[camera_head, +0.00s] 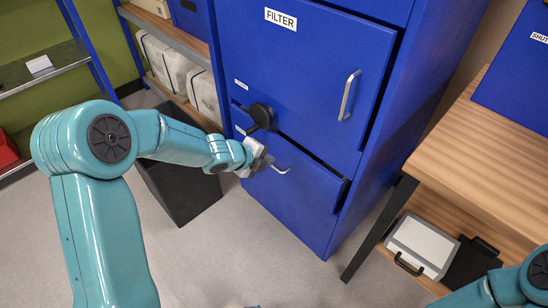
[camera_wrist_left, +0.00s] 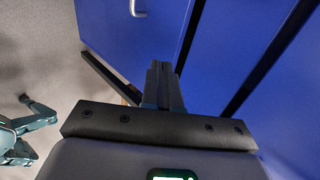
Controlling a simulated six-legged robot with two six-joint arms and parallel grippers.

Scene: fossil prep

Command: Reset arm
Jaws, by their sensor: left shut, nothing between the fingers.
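My left gripper (camera_head: 264,162) is in front of the blue cabinet, close to the handle (camera_head: 281,170) of its lower door (camera_head: 300,205). I cannot tell from the head view whether it touches the handle. In the left wrist view its two dark fingers (camera_wrist_left: 160,86) are together with nothing between them. My right arm shows only in part at the lower right of the head view, and its gripper is out of the frame.
The upper door (camera_head: 300,65), labelled FILTER, has a silver handle (camera_head: 349,95). A dark bin (camera_head: 185,190) stands below my left arm. A wooden bench (camera_head: 490,150) is at right, with a white case (camera_head: 421,246) beneath.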

